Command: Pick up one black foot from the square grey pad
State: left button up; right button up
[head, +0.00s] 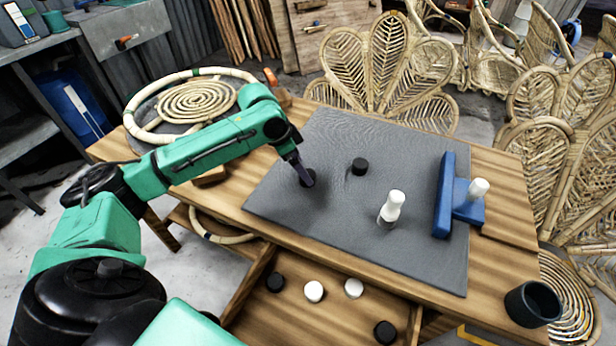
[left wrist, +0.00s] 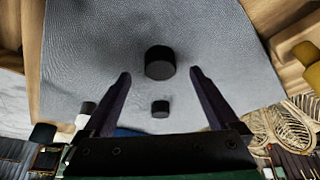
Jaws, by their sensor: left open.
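The grey pad (head: 330,135) covers much of the wooden table. One black foot (head: 308,179) stands on it right at my left gripper (head: 301,172), partly hidden by the fingers. A second black foot (head: 360,166) stands farther right on the pad. In the left wrist view, my left gripper (left wrist: 160,73) is open and empty. The nearer, larger-looking black foot (left wrist: 160,62) lies between and slightly beyond the fingertips, touching neither finger. The smaller-looking black foot (left wrist: 160,108) shows lower, between the fingers. My right gripper is not in view.
A white peg-like piece (head: 391,206) and a blue stand with a white knob (head: 443,195) are on the pad's right side. An open drawer (head: 250,325) holds black and white feet. A dark cup (head: 532,304) stands at the right corner. A rattan coil (head: 196,99) lies behind my arm.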

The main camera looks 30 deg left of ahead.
pick_arm(q)
jog(key=x, duration=0.3)
jog(key=shift+w+f, duration=0.1)
jog(key=shift+f, duration=0.05)
jog(key=c, duration=1.4)
